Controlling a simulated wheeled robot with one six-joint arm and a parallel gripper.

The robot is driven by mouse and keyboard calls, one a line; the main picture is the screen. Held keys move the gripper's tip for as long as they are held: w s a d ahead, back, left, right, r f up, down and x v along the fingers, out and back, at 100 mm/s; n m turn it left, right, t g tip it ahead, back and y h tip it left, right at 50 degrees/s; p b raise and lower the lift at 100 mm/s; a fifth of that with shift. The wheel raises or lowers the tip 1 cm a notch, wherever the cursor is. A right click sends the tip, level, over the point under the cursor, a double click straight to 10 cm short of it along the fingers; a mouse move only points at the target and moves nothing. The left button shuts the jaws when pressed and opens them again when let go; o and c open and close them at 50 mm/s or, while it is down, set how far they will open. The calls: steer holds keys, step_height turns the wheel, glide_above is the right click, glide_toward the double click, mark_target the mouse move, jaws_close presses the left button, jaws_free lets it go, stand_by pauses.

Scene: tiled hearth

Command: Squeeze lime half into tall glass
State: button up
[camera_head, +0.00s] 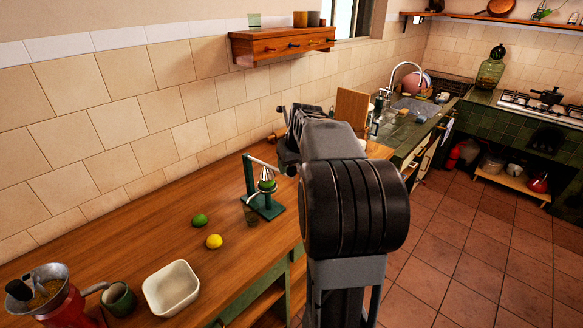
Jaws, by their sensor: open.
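A green stand juicer (248,178) with a pale lever arm stands on the wooden counter. A small green piece, which looks like the lime half (267,185), sits at the juicer's metal cone. A clear greenish glass (251,215) stands at the front of the juicer's base; its contents are too small to tell. My gripper (284,150) is just right of the juicer, near the end of its lever, and is open. My own arm hides much of it, and I cannot tell whether it touches the lever.
A green lime (200,220) and a lemon (214,241) lie left of the juicer. A wall shelf (282,45) hangs above. The counter's back left is clear.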

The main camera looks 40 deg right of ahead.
steer(key=shift+x, duration=1.3)
steer(key=shift+c, duration=0.3)
